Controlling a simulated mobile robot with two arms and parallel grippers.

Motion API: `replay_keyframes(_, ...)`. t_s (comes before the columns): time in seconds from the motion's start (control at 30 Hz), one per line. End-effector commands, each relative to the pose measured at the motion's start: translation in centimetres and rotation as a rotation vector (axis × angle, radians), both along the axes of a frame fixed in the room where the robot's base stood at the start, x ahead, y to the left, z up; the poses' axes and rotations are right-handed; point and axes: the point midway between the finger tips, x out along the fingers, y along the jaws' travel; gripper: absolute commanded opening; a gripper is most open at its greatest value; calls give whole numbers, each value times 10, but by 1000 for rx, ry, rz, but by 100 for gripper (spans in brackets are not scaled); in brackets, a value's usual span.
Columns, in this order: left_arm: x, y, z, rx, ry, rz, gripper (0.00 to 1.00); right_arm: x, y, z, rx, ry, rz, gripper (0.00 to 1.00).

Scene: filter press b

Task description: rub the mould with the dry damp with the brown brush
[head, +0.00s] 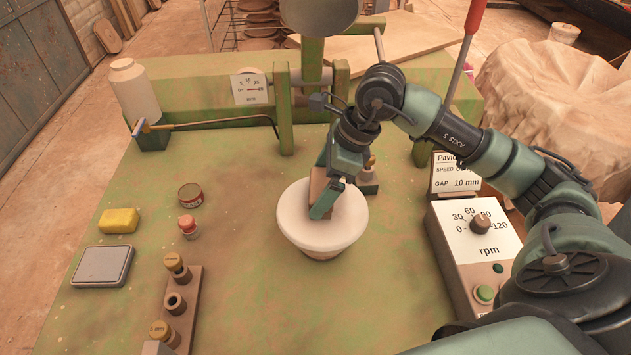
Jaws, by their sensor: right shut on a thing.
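The mould (345,226) is a round white bowl-like form with a brownish base, upright in the middle of the green table (243,303). My right gripper (325,200) comes in from the right and points down at the mould's top. It is shut on a brown block-like thing, apparently the brown brush (317,187), partly hidden by the fingers. The brush is at the white top; I cannot tell whether it touches. My left gripper is not in view.
A yellow sponge (118,221), grey pad (102,266), small tin (190,194), red-capped jar (187,226) and peg rack (183,312) stand left. A white bottle (134,90) is at back left. An rpm control box (480,254) stands right.

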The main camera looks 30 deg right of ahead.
Motion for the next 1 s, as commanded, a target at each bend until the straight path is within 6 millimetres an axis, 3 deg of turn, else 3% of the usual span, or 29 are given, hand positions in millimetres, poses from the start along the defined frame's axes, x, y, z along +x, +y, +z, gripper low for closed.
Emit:
replay_keyframes(0.63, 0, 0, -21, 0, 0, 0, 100, -37, -3, 0, -1, 3, 1, 51)
replay_keyframes(1.0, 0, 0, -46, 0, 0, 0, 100, -65, -5, -4, -2, 3, 1, 51)
